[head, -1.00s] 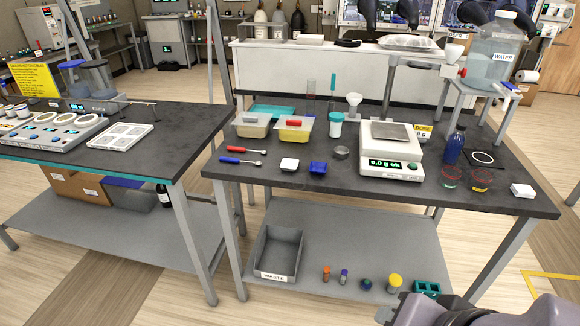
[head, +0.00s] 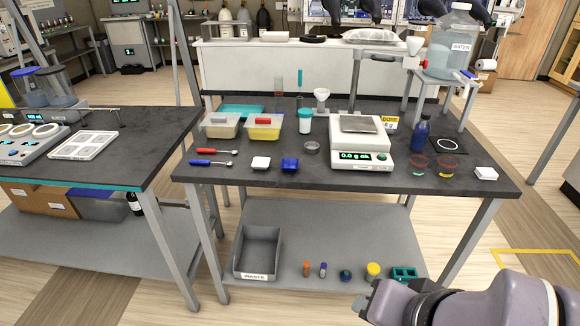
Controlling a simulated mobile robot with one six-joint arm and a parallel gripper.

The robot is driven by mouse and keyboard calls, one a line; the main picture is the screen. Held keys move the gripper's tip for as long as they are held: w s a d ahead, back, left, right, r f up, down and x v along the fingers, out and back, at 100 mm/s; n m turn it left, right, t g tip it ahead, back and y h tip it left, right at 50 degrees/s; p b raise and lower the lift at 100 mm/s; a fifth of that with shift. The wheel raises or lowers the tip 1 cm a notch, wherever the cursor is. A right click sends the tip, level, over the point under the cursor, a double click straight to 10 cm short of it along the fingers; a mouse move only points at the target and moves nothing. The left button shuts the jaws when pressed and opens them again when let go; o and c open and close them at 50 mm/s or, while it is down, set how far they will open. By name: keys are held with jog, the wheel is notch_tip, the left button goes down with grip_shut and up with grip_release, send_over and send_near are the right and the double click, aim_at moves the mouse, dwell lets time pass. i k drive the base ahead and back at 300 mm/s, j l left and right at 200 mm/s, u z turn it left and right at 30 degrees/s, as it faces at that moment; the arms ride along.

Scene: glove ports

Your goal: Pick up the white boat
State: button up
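A small white boat (head: 260,163) sits on the dark bench top, left of a blue boat (head: 290,164). Another small white block-like item (head: 486,173) lies near the bench's right end. My arm reaches in from the lower right. The grey end part of my gripper (head: 374,303) shows at the bottom, in front of the lower shelf and well apart from the white boat. Its fingers cannot be made out clearly, and I see nothing held.
Behind the boats stand two lidded tubs (head: 264,127). Red and blue-handled spoons (head: 212,163) lie left. A balance (head: 361,143), small dish (head: 311,147) and beakers (head: 418,164) stand right. The bench front is mostly clear. A waste bin (head: 257,252) is on the lower shelf.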

aim_at(259, 163)
jog(key=i+j+z, duration=0.1)
jog(key=i+j, duration=0.3)
jog(key=j, duration=0.25)
jog(key=i+j+z, duration=0.15)
jog(key=j, duration=0.2)
jog(key=i+j+z, duration=0.1)
jog(key=j, duration=0.25)
jog(key=i+j, duration=0.25)
jog(key=i+j+z, duration=0.15)
jog(key=j, duration=0.3)
jog(key=i+j+z, duration=0.1)
jog(key=j, duration=0.3)
